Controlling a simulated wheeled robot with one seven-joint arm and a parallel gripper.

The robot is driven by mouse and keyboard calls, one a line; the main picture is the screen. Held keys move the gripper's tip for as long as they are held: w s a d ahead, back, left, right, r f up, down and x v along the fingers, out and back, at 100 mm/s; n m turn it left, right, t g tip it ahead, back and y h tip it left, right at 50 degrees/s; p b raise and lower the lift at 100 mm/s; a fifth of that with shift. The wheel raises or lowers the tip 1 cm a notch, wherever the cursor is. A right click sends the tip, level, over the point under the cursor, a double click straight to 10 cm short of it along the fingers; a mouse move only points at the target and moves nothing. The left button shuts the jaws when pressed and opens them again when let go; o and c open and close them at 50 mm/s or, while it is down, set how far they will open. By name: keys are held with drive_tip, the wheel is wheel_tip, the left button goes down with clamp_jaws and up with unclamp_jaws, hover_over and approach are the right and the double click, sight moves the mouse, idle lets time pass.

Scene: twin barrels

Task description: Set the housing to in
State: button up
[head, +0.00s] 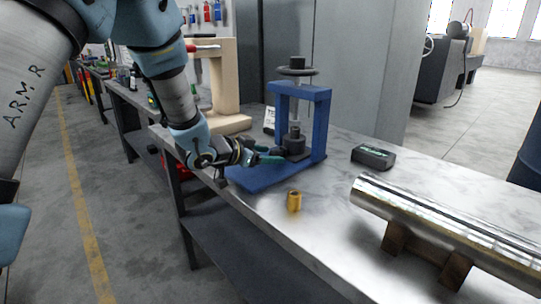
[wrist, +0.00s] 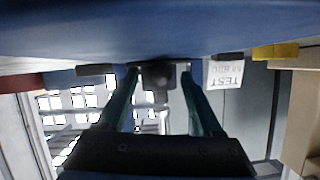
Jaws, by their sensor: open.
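A blue press (head: 319,122) stands on the bench, with a dark handwheel and screw at its top. A dark stepped cylinder, which looks like the housing (head: 294,143), stands upright on the press's base below the screw. My gripper (head: 279,154) reaches in from the left, low over the blue base, with its fingertips close to the housing. In the wrist view, the picture is upside down, and a dark block, likely the housing (wrist: 158,75), shows between the tips of my two spread fingers. Contact cannot be told. The gripper is open and holds nothing.
A dark box (head: 373,157) and a shiny metal cylinder on wooden blocks (head: 447,228) are to the right. A beige C-shaped frame (head: 226,85) and a TEST card (wrist: 225,74) are behind.

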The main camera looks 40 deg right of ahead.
drive_tip(key=b+v, duration=0.1)
drive_tip(key=v, duration=0.9)
drive_tip(key=w+a+n+t+y+p, duration=0.25)
drive_tip(key=w+a+n+y, duration=0.2)
drive_tip(key=w+a, duration=0.55)
drive_tip(key=w+a+n+t+y+p, duration=0.1)
drive_tip(key=w+a+n+t+y, duration=0.35)
drive_tip(key=a, duration=0.95)
drive_tip(key=s+a+n+g+y+p, duration=0.2)
drive_tip(key=a+n+y+p, duration=0.3)
drive_tip(key=a, duration=1.1)
drive_tip(key=s+a+n+g+b, duration=0.1)
drive_tip(key=s+a+n+g, duration=0.2)
drive_tip(key=s+a, duration=0.3)
drive_tip(key=shift+s+a+r+n+h, duration=0.15)
drive_tip(key=shift+s+r+n+h, duration=0.2)
drive_tip(key=shift+s+n, duration=0.6)
